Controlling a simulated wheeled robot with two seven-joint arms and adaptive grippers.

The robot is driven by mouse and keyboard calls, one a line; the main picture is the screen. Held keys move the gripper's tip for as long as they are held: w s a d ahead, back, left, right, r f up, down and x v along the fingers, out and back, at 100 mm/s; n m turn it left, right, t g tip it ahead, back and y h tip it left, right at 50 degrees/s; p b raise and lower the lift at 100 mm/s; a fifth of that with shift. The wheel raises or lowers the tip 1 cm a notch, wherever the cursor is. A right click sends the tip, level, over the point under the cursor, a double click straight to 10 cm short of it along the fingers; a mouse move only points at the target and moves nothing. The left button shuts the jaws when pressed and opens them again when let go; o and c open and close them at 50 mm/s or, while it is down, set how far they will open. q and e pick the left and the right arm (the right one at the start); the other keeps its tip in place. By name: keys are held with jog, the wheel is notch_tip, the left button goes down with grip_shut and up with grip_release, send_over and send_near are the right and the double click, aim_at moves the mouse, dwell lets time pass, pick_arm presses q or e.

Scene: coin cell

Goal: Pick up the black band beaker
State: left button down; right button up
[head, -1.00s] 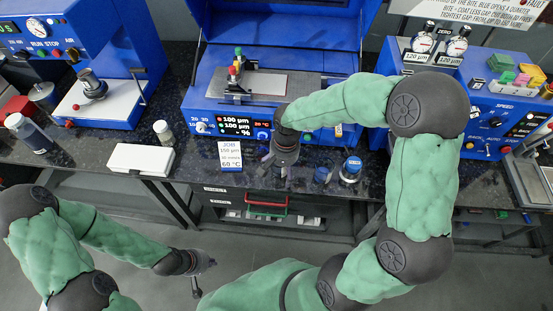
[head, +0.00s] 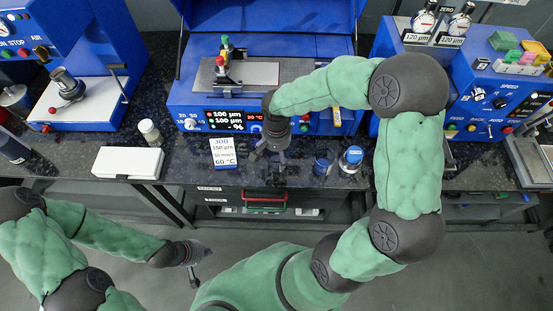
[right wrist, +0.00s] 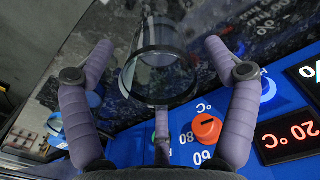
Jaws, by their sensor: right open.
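The black band beaker (head: 275,173) is a small dark-looking glass near the front edge of the dark bench. In the right wrist view it is a clear glass cup (right wrist: 160,75) with a dark ring, standing between the two fingers. My right gripper (head: 271,152) is open above and beside it; its purple fingers (right wrist: 160,85) stand apart, one on each side of the glass, with gaps visible. My left gripper (head: 203,264) hangs over the floor, away from the bench; its fingers are too unclear to judge.
A blue beaker (head: 322,164) and a blue-capped bottle (head: 350,160) stand to the right of the beaker. A job card (head: 222,153) stands to the left, with a white box (head: 128,163) further left. The blue coating machine (head: 210,122) is behind.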

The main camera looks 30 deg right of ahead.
notch_tip(320, 180, down, 5)
jog(key=shift+r+b, duration=0.1)
jog(key=shift+b, duration=0.9)
jog(key=c, duration=1.3)
jog(key=shift+r, duration=0.2)
